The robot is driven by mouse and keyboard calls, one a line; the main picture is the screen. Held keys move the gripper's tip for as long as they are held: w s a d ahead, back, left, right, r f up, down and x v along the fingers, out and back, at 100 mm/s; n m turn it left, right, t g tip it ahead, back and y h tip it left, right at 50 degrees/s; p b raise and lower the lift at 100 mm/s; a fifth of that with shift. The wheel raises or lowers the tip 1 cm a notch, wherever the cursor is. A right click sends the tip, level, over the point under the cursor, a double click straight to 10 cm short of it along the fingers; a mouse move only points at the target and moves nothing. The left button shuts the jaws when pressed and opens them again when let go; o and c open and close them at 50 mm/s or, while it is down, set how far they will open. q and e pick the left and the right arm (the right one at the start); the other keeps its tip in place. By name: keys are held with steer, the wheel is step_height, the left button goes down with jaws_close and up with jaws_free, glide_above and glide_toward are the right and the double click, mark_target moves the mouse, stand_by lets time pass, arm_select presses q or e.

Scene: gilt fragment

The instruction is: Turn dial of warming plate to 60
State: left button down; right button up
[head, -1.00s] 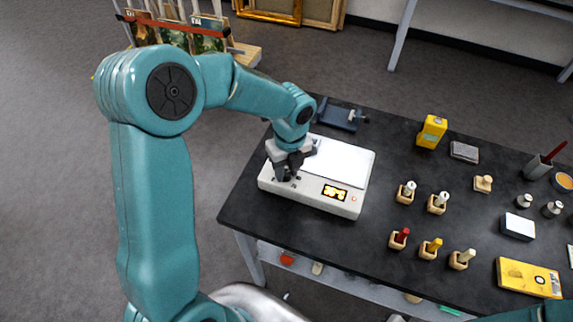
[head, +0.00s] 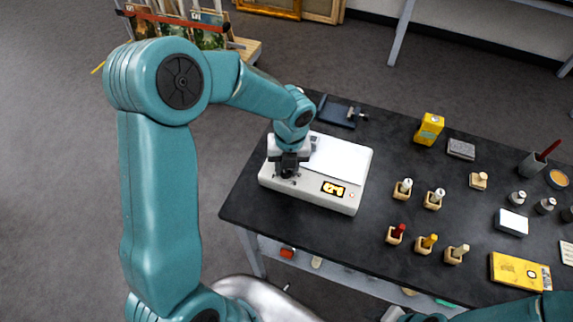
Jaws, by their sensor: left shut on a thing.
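The white warming plate (head: 345,157) stands at the left end of the black table. Its front face has a small lit display (head: 333,189) with orange-yellow signs that I cannot read surely. My left gripper (head: 287,172) points down at the front left of the plate, where it is shut on the dial. The dial itself is hidden by the fingers. A teal part of my right arm shows at the bottom right edge, but its gripper is out of view.
Several small bottles in wooden blocks (head: 403,189) stand right of the plate on the black table (head: 330,225). A yellow box (head: 429,129) and a dark blue tool (head: 337,113) are behind. A yellow packet (head: 520,271) lies at front right.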

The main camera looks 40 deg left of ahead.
arm_select(q)
steer(key=c, duration=0.8)
jaws_free()
steer(key=r, duration=1.6)
steer(key=shift+w+d+r, duration=0.2)
steer(key=shift+w+d, duration=0.1)
steer(key=shift+d, duration=0.1)
steer(key=shift+s, duration=0.1)
